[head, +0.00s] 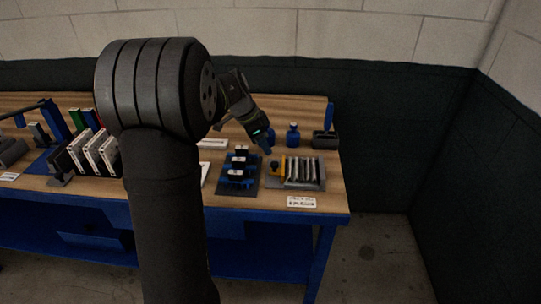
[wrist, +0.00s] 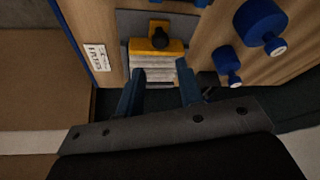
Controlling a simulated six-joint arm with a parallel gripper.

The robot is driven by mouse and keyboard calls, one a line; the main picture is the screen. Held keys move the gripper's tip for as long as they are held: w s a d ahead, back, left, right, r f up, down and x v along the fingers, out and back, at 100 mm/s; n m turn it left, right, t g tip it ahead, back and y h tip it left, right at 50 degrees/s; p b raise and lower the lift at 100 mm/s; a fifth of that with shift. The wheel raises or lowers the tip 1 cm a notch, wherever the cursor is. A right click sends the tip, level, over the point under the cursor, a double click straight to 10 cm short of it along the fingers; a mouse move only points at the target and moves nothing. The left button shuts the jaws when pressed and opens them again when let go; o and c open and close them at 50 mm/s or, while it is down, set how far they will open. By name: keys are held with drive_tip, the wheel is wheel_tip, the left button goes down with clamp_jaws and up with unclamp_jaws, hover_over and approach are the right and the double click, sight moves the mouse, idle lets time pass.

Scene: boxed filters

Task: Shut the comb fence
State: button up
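The comb (head: 321,185) is a grey base at the right of the bench, holding a row of pale upright slats or filters (head: 303,170). At its left end is a yellow piece (head: 275,167), which looks like the fence. In the wrist view the yellow fence (wrist: 172,54) carries a black knob (wrist: 159,38) and lies right beside the pale row (wrist: 152,69); I cannot tell whether they touch. My gripper (head: 265,144) is above and behind the comb's left end. In the wrist view my gripper (wrist: 158,84) has its blue fingers apart, with nothing held between them.
A dark rack (head: 238,188) with blue holders stands just left of the comb. A label (head: 301,202) is on the front edge. White-sided boxes (head: 95,152) stand at left.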

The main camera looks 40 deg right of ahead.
sight(274, 163)
drive_tip(key=v, duration=0.9)
drive_tip(key=x, duration=1.7)
drive_tip(key=shift+f, duration=0.25)
drive_tip(key=shift+w+a, duration=0.1)
drive_tip(key=shift+a, duration=0.05)
drive_tip(key=shift+r, duration=0.15)
